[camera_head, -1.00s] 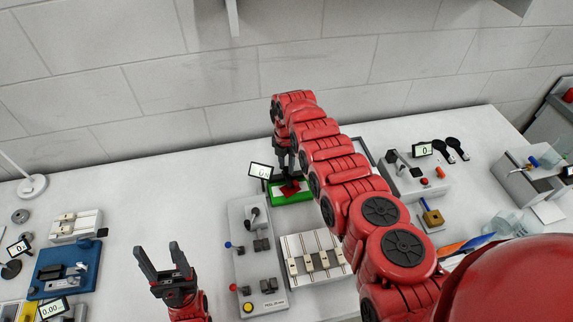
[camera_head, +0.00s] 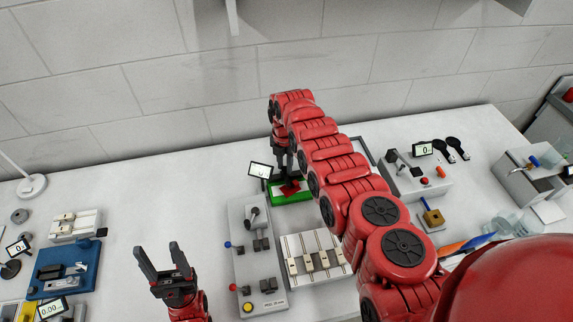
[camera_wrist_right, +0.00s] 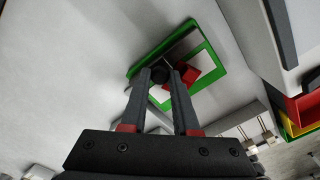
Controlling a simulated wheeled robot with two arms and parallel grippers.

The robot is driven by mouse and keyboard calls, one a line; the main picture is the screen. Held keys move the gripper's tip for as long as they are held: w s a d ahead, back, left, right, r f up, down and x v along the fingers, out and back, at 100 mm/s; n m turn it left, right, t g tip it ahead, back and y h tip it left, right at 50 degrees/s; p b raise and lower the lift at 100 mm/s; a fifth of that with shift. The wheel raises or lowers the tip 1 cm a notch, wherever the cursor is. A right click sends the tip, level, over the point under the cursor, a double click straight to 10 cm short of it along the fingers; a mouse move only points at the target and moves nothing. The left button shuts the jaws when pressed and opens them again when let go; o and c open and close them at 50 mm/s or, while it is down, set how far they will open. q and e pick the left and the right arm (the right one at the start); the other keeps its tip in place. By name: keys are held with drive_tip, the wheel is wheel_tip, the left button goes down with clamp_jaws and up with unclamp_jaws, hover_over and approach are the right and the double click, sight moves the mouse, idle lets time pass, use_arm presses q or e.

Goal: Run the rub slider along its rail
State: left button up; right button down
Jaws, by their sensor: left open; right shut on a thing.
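The rub slider appears as a red block with a dark knob (camera_wrist_right: 162,75) on a green-framed base (camera_wrist_right: 137,68) with a white inner strip. My right gripper (camera_wrist_right: 163,82) is shut on the dark knob, seen in the right wrist view. In the head view the green base (camera_head: 290,197) stands at the middle of the table, and my right gripper (camera_head: 284,170) reaches down onto it from above. The red arm hides part of the base and its rail. My left gripper (camera_head: 165,268) is open and empty, left of the grey panel.
A small display (camera_head: 260,170) stands beside the green base. A grey control panel (camera_head: 245,240) and a panel of several sliders (camera_head: 300,262) lie in front. A blue fixture (camera_head: 65,268) is at left.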

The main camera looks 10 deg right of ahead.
sight(273, 178)
drive_tip(key=a+b, duration=0.2)
drive_tip(key=a, duration=0.2)
drive_tip(key=shift+f, duration=0.15)
drive_tip(key=shift+s+a, duration=0.1)
drive_tip(key=shift+a, duration=0.05)
drive_tip(key=c, duration=1)
unclamp_jaws()
drive_tip(key=o, duration=0.3)
drive_tip(key=shift+o, duration=0.2)
drive_tip(key=shift+r, duration=0.2)
